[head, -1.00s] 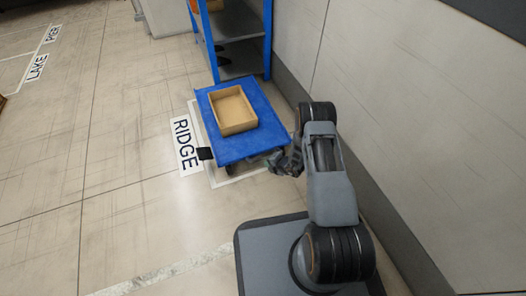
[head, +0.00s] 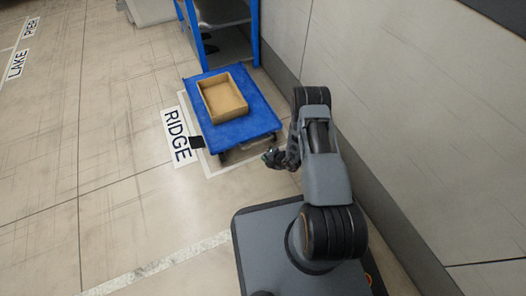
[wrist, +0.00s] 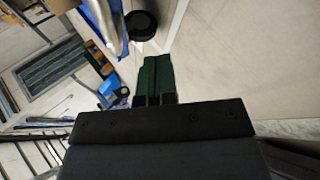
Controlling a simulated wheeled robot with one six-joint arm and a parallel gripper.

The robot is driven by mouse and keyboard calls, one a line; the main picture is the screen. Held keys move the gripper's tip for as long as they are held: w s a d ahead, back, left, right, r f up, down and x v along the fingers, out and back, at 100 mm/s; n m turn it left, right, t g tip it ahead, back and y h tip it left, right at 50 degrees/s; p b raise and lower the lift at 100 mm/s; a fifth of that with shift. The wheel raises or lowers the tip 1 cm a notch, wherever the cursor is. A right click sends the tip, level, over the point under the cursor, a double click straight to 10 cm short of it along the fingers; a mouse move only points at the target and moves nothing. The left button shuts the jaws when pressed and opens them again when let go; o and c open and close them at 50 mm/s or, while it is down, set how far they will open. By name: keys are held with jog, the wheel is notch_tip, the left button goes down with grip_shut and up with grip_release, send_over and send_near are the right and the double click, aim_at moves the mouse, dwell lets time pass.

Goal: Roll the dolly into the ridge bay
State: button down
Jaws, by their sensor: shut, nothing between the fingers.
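The dolly (head: 244,128) has a blue deck and carries an open tan box (head: 225,96). In the head view it stands over the white-outlined ridge bay, beside the floor label RIDGE (head: 177,136). The bay's near strip (head: 233,161) shows in front of the deck; its far part is hidden under the dolly. My gripper (head: 268,157) is low, just off the dolly's near edge, with a gap between them. In the wrist view its dark green fingers (wrist: 155,76) are shut and empty. A black caster (wrist: 140,25) shows just beyond them.
A blue-framed shelf (head: 203,35) stands right behind the dolly. A wall (head: 420,120) runs along the right side. The floor to the left is open, with LAKE (head: 17,64) and PIER (head: 30,28) labels farther off.

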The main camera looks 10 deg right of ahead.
jog(key=shift+s+d+p, duration=0.25)
jog(key=shift+s, duration=0.85)
jog(key=shift+s+d+p, duration=0.2)
jog(key=shift+s, duration=0.9)
jog(key=w+a+r+n+g+y+p, duration=0.1)
jog(key=a+r+n+g+y+p, duration=0.15)
jog(key=r+n+p, duration=1.4)
jog(key=w+a+r+n+g+y+p, duration=0.1)
jog(key=a+r+n+g, duration=0.3)
jog(key=r, duration=2.5)
jog(key=s+d+r+n+h+p, duration=0.2)
jog(key=s+r+n+p, duration=0.3)
jog(key=r, duration=0.8)
jog(key=s+d+r+n+t+h+p, duration=0.1)
jog(key=s+d+r+n+h+p, duration=0.2)
jog(key=r+n+p, duration=0.6)
jog(key=s+d+r+n+t+h+p, duration=0.1)
jog(key=s+d+r+n+h+p, duration=0.2)
jog(key=r+n, duration=0.8)
jog(key=s+r+h+p, duration=0.2)
jog(key=s+r+p, duration=0.2)
jog(key=r, duration=0.3)
jog(key=shift+s+r+p, duration=0.25)
jog(key=shift+s+p, duration=0.1)
jog(key=shift+s, duration=0.15)
